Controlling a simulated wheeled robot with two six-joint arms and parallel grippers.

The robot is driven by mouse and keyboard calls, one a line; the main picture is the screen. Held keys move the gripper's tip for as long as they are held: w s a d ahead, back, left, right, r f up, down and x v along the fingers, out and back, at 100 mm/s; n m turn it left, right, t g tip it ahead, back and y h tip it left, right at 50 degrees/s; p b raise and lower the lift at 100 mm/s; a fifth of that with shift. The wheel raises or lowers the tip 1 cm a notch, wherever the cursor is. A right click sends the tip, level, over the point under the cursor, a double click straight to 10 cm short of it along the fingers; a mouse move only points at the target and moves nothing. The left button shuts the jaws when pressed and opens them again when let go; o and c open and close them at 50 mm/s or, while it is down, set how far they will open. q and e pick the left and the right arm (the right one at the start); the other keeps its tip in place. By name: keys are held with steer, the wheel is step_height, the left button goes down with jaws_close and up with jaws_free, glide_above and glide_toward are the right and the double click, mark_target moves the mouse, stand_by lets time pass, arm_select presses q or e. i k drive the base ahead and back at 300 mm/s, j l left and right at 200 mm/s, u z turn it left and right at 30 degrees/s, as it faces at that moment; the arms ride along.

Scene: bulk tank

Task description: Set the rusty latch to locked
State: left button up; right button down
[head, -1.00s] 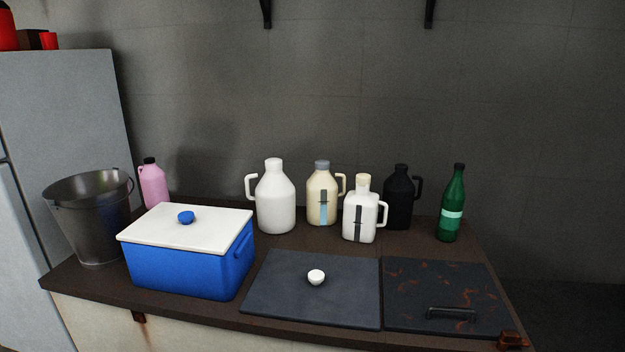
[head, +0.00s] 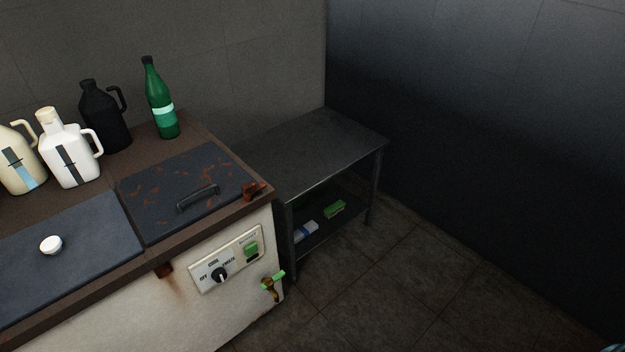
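A rusty brown latch (head: 255,191) sits at the right front corner of the tank top, beside the rust-streaked dark lid (head: 160,200) with a dark bar handle (head: 198,198). It is small in the head view, and I cannot tell whether it is locked or unlocked. A second rusty piece (head: 163,270) shows on the tank's front edge, below the seam between the two lids. Neither of my grippers can be made out.
A control panel (head: 226,258) with a knob and a green-handled tap (head: 272,284) are on the tank front. Jugs and a green bottle (head: 161,100) stand behind the lids. A dark shelf table (head: 310,150) stands to the right. The floor (head: 420,280) in front of it is clear.

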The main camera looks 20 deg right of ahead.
mark_target(248, 189)
steer(key=i+l+u, duration=0.2)
steer(key=u, duration=0.2)
steer(key=i+l+u, duration=0.15)
steer(key=l+u, duration=0.25)
steer(key=i+l+u, duration=0.1)
steer(key=u, duration=0.3)
steer(key=l, duration=0.1)
